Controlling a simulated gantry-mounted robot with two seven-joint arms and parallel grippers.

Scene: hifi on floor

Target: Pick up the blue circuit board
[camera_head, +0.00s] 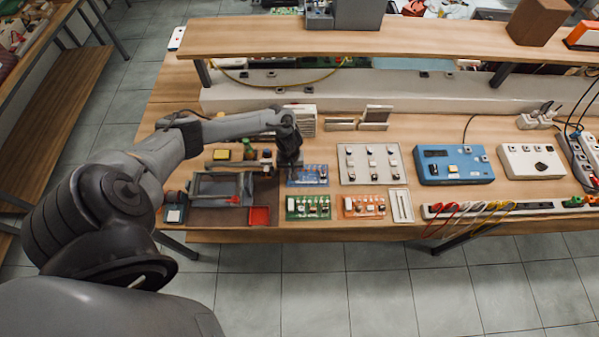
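The blue circuit board (308,176) lies on the wooden workbench (250,236), behind the green board and the orange board. My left arm reaches in from the left, and my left gripper (290,163) points down at the upper left part of the blue board. The gripper covers a little of the board's far left edge. I cannot tell whether it touches the board, and its fingers are too small and dark to tell whether they are open or shut. My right gripper is not in view.
A green board (308,207) and an orange board (364,206) lie in front. A white panel with switches (370,164) and a blue device (453,165) stand to the right. A grey tray (220,188) is at left. A raised shelf (380,40) spans the back.

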